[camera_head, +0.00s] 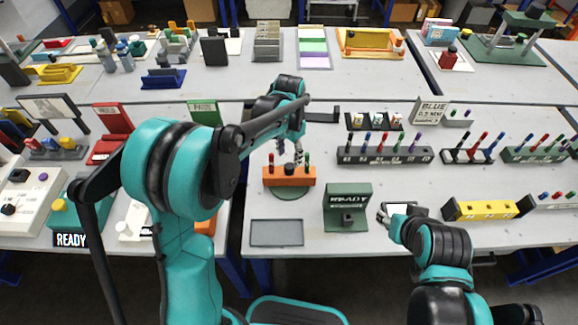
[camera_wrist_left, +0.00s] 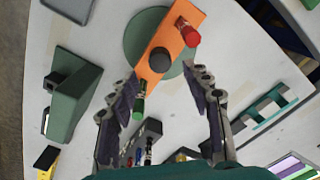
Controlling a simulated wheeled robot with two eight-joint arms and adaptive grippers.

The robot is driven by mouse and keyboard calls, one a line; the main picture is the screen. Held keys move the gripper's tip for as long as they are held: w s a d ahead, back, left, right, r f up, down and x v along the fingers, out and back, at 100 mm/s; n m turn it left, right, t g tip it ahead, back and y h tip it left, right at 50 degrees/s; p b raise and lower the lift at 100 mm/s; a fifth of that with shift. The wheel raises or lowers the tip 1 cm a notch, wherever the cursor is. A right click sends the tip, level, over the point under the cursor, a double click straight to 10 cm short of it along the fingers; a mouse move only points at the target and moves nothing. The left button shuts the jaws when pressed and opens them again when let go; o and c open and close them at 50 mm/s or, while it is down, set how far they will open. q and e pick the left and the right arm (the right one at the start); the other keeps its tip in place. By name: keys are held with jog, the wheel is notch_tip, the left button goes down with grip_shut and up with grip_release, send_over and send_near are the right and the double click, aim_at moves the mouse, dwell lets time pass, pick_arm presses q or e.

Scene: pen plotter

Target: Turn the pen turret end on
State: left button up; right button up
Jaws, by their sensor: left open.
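The pen turret is an orange bar (camera_head: 283,181) on a round green base (camera_head: 288,194), with a black knob (camera_wrist_left: 160,59) at its middle. A red pen (camera_wrist_left: 187,33) stands at one end and a green pen (camera_wrist_left: 139,104) at the other. The turret also shows at the top of the left wrist view (camera_wrist_left: 172,46). My left gripper (camera_head: 290,157) is open over the turret; in the wrist view its fingertips (camera_wrist_left: 160,77) lie either side of the bar's green-pen end. The green pen is close to one finger; contact is unclear. My right gripper (camera_head: 384,216) is low, right of the green stand, its jaws too small to judge.
A dark green stand (camera_head: 336,208) is right of the turret, and a flat grey tray (camera_head: 276,233) lies in front. A dark rack of pens (camera_head: 385,155) is behind to the right. A yellow block (camera_head: 480,209) lies further right. My left arm hides part of the table.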

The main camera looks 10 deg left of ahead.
aim_at(289, 166)
pick_arm(q)
notch_tip(289, 166, down, 6)
jog(key=shift+f+b, duration=0.2)
jog(key=shift+b, duration=0.8)
grip_shut()
